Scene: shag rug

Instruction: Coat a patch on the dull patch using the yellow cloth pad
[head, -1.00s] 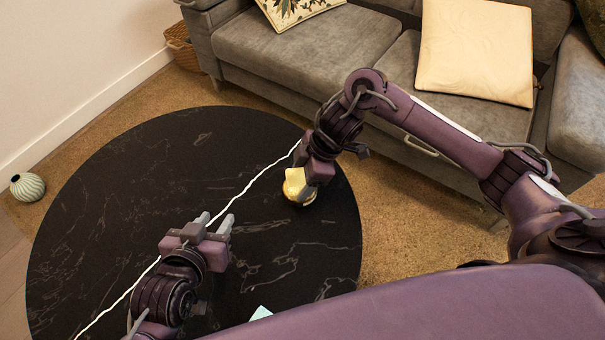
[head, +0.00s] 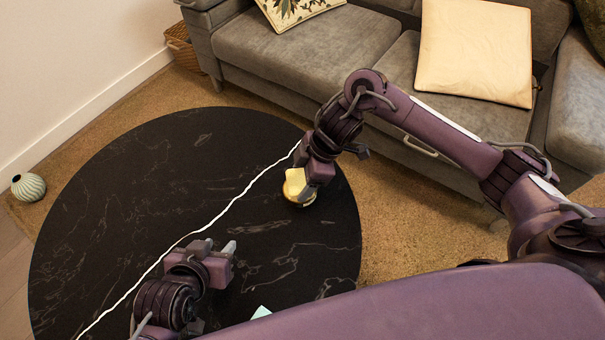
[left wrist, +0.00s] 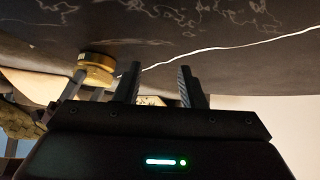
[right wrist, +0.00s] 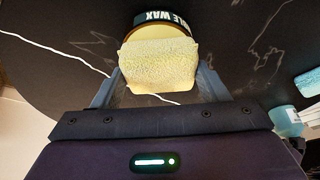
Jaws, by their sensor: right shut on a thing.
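The yellow cloth pad (right wrist: 158,66) is between the fingers of my right gripper (head: 306,186), which is shut on it. The pad is at a round gold tin (left wrist: 97,72) with a dark label; "WAX" is readable on it in the right wrist view (right wrist: 165,20). The pad looks pressed to or just over the tin; I cannot tell if they touch. My left gripper (head: 226,256) is over the near middle of the black table, its fingers apart and empty in the left wrist view (left wrist: 158,84). I cannot make out a dull patch on the table top.
The round black table (head: 120,190) has white veins and a clear middle. A pale blue thing (head: 261,312) lies at its near edge, partly hidden by my body. A grey sofa (head: 300,75) stands behind. A striped vase (head: 28,187) sits on the floor at left.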

